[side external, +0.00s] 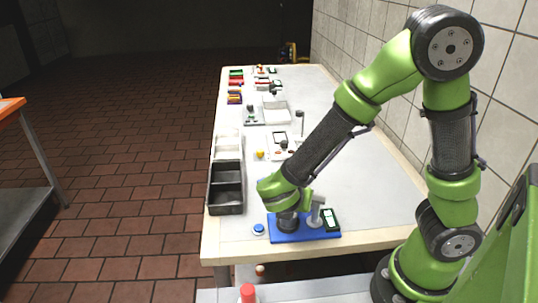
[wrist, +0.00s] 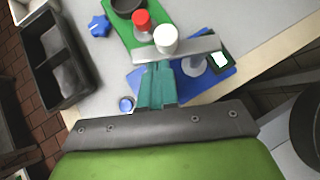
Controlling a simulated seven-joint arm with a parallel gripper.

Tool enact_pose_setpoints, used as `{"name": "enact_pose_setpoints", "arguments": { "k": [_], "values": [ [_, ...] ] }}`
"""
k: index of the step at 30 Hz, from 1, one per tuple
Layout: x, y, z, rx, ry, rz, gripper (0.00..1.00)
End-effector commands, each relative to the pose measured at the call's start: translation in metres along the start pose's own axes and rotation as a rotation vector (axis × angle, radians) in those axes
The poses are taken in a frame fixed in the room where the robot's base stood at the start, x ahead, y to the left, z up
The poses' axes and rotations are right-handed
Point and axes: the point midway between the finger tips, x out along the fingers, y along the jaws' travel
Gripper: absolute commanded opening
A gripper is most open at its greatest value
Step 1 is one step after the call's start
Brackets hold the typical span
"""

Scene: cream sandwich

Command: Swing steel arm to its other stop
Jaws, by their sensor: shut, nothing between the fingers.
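The steel arm (wrist: 192,46) is a flat grey bar on a round post (wrist: 194,66), on a blue base plate (wrist: 222,80) with a small lit display (wrist: 221,60). In the side view the blue plate (side external: 300,236) lies near the table's front end, with the post (side external: 317,212) and display (side external: 331,219) at its right. My gripper (wrist: 160,66) is shut and empty, its teal fingertips close beside the bar's left part. I cannot tell whether they touch it. In the side view my gripper (side external: 288,222) is low over the plate, its fingertips hard to make out.
A dark two-compartment tray (side external: 226,188) stands left, also in the wrist view (wrist: 50,55). A blue round knob (side external: 258,229) sits left of the plate. Beyond the bar are a white cylinder (wrist: 165,39), a red-topped piece (wrist: 142,20) and a green base (wrist: 122,32). The table's right side is clear.

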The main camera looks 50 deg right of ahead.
Motion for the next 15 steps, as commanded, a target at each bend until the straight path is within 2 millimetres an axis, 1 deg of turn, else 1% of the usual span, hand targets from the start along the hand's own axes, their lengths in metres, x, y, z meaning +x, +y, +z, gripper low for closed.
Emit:
{"name": "enact_pose_setpoints", "arguments": {
  "k": [15],
  "values": [
    [0.002,0.0021,0.0018,0.04,0.0,-0.04,0.0]
  ]
}}
